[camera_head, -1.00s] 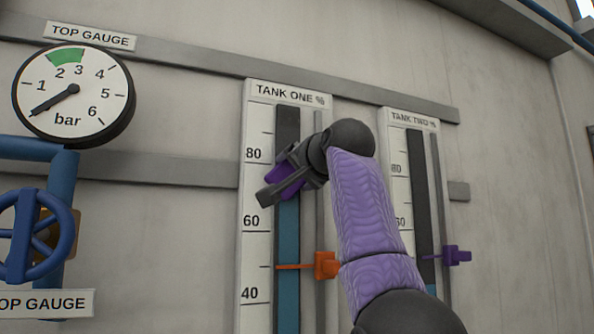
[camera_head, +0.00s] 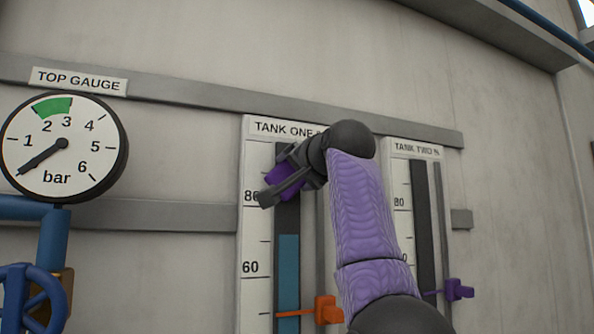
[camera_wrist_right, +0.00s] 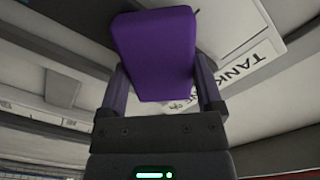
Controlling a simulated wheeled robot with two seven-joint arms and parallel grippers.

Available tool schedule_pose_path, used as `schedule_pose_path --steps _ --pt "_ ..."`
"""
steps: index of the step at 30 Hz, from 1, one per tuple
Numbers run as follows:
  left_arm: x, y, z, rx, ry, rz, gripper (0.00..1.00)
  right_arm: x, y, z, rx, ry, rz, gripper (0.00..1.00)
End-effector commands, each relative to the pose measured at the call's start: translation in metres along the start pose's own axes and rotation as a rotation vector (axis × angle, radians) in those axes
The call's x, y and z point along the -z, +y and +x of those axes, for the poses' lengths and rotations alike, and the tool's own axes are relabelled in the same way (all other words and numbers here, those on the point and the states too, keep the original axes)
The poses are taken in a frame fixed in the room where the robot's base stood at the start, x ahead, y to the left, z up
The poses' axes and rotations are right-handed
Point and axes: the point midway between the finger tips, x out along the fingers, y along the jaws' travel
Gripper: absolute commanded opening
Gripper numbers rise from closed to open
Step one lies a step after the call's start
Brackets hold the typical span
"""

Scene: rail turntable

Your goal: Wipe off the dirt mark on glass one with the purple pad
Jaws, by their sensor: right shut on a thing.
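Glass one is the tall tube (camera_head: 288,265) on the TANK ONE panel, dark above and blue liquid below. My right gripper (camera_head: 272,190) is shut on the purple pad (camera_head: 283,178), in front of the upper tube near the 80 mark. The pad also fills the upper middle of the right wrist view (camera_wrist_right: 153,50), between the fingers. Whether the pad touches the glass, I cannot tell. I see no dirt mark on the bare parts; the gripper and pad hide part of the tube. My left gripper is not in view.
An orange pointer (camera_head: 326,310) sits low beside glass one. The TANK TWO panel (camera_head: 400,235) with a purple pointer (camera_head: 458,289) is to the right, behind my forearm. A round gauge (camera_head: 62,145) and a blue valve wheel (camera_head: 30,300) are at the left.

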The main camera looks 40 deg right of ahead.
Motion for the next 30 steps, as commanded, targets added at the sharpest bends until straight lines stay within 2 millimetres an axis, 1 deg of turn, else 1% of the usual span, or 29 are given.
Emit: schedule_pose_path --steps 1,6,14,17,21,27,30 --pt "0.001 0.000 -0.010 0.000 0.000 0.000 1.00 0.008 -0.008 0.000 0.001 -0.001 0.001 0.37" --pt "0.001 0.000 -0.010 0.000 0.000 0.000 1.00 0.013 -0.014 0.000 0.000 -0.001 0.000 0.37" --pt "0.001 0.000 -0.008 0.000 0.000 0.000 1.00 0.013 -0.013 -0.001 0.000 -0.001 -0.001 0.37" --pt "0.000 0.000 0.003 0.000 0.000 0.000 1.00 0.011 -0.011 -0.011 0.003 0.001 0.000 0.37" --pt "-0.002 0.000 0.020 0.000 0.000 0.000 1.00 0.010 -0.010 -0.032 0.002 0.002 0.000 0.37" --pt "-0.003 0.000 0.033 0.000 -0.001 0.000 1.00 0.011 -0.012 -0.056 0.002 0.001 -0.001 0.37" --pt "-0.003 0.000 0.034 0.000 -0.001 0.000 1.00 0.012 -0.013 -0.060 0.000 0.000 0.000 0.37"
